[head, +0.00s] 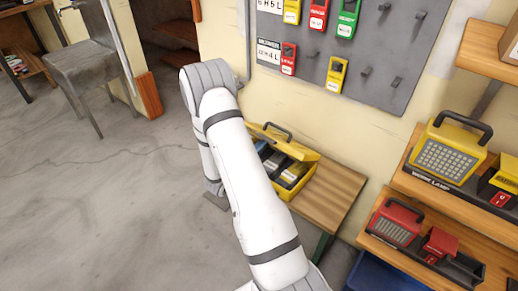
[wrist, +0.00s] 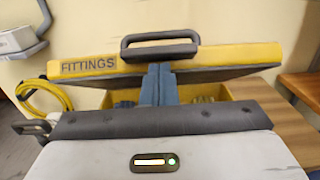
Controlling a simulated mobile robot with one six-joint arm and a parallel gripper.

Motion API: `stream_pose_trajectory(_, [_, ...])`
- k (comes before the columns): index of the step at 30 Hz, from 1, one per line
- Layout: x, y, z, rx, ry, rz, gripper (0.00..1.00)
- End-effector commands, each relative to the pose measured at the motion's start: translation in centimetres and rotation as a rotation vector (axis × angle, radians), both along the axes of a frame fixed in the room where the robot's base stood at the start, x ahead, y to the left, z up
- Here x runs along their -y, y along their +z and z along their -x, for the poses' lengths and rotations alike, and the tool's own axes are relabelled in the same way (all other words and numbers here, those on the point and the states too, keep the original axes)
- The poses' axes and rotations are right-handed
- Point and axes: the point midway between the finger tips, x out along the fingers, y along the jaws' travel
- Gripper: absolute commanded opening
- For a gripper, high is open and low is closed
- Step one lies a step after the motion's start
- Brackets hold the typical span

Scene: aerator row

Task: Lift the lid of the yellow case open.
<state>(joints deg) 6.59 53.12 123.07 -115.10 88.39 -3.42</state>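The yellow case (head: 292,190) stands on a wooden bench, partly hidden by my arm. Its lid (head: 300,150) is raised at a tilt, and packets show inside the case. In the wrist view the lid (wrist: 235,56), marked FITTINGS, has a dark handle (wrist: 160,42) and shows its grey underside. The case body (wrist: 200,92) is below it. My gripper (wrist: 160,68) has its two blue-grey fingers close together, with nothing visible between them. Their tips are at the lid's lower edge, below the handle; I cannot tell whether they touch it. The head view hides the gripper behind my arm.
The wooden bench (head: 330,193) is clear right of the case. Shelves at right hold a yellow lamp (head: 450,150) and a red lamp (head: 398,222). A grey pegboard (head: 375,45) with tags hangs behind. A yellow hose coil (wrist: 45,98) is left of the case.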

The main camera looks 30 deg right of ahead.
Motion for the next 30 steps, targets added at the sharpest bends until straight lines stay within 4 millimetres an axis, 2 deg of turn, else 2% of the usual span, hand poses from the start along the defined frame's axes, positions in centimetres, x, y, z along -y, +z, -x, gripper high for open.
stream_pose_trajectory(5, [0.3,0.3,0.0,0.000,-0.002,0.000,0.00])
stream_pose_trajectory(16, [2.2,2.1,-0.6,0.000,-0.004,-0.001,0.00])
stream_pose_trajectory(30, [2.6,2.4,-0.8,0.000,-0.002,-0.001,0.00])
